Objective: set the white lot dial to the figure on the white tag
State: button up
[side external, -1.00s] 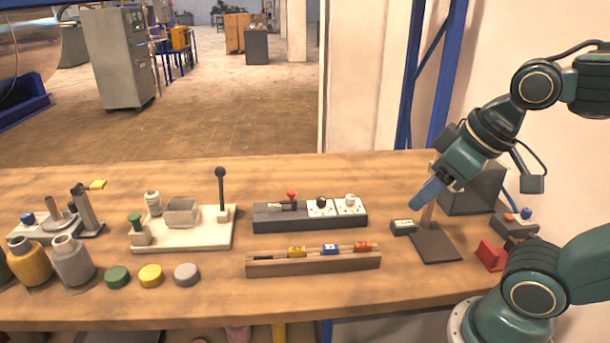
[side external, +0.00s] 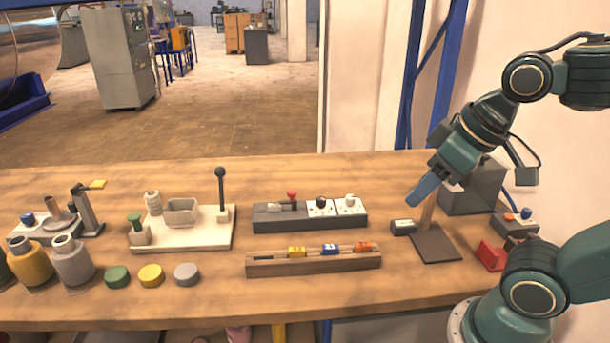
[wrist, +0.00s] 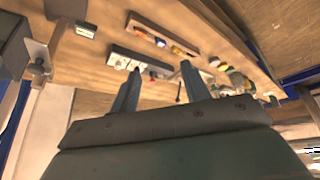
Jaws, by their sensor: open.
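The white dial (side external: 350,200) sits on a white plate at the right end of a dark grey block (side external: 285,225). A black dial (side external: 321,203) on a similar plate is just left of it. The dial figures are too small to read. A small dark box with a pale, marked face (side external: 403,226) stands right of the block; I cannot tell whether this is the white tag, nor read it. My gripper (wrist: 160,67) is open and empty, with its two blue fingers apart. In the side view, my gripper (side external: 414,201) is above the table, right of the white dial and apart from it.
A wooden rack (side external: 315,264) with coloured pieces lies in front of the block. A dark stand (side external: 435,243) and a red block (side external: 490,255) are at the right. A cream tray (side external: 185,240) with a tall black-knobbed lever is left. Table between tray and block is clear.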

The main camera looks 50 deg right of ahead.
jog(key=w+d+r+n+g, duration=0.1)
jog(key=w+d+r+n, duration=0.15)
jog(key=w, duration=0.35)
jog(key=n+g, duration=0.4)
jog(key=n, duration=0.5)
send_over(351, 197)
notch_tip(351, 197, down, 10)
jog(key=shift+w+d, duration=0.1)
jog(key=shift+f, duration=6.85)
jog(key=shift+c, duration=0.3)
jog(key=c, duration=0.9)
